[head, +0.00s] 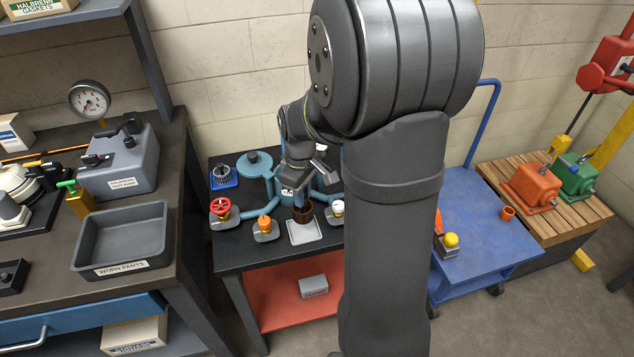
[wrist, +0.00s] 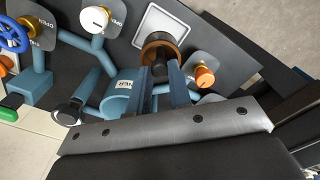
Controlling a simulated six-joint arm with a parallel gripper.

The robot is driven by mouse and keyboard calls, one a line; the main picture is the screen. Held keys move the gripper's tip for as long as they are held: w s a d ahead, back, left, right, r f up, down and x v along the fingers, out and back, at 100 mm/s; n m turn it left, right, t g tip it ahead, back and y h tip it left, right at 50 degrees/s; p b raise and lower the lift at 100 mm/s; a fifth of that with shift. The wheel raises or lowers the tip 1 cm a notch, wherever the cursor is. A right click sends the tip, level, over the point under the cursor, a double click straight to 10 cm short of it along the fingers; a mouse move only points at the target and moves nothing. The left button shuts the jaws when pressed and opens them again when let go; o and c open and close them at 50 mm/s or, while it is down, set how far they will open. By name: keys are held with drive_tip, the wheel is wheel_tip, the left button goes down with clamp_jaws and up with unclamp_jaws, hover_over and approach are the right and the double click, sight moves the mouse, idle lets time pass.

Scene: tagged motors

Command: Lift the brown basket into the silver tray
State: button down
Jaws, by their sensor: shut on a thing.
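The brown basket (head: 303,214) is a small round cup with a dark inside. In the head view it shows at the back edge of the silver tray (head: 305,234), a shallow pale square dish. My gripper (head: 296,196) comes down from above and is shut on the basket. In the wrist view the basket (wrist: 174,45) is at the fingertips (wrist: 160,68) and overlaps the near edge of the tray (wrist: 163,20). The visible part of the tray is empty. I cannot tell whether the basket touches the tray or hangs over it.
A red-wheeled valve (head: 221,208), an orange-capped fitting (head: 264,225) and a white-capped one (head: 337,209) stand close around the tray. Blue pipework (head: 262,168) lies behind. A grey worn-parts bin (head: 124,240) is on the left bench. My arm hides the table's right side.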

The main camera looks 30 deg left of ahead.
sight(303, 208)
drive_tip(key=shift+f, duration=1.85)
drive_tip(key=shift+f, duration=1.1)
idle(1.0)
drive_tip(key=c, duration=1.2)
unclamp_jaws()
drive_tip(key=shift+c, duration=0.2)
drive_tip(key=shift+r, duration=3.65)
drive_tip(key=shift+f, duration=3.35)
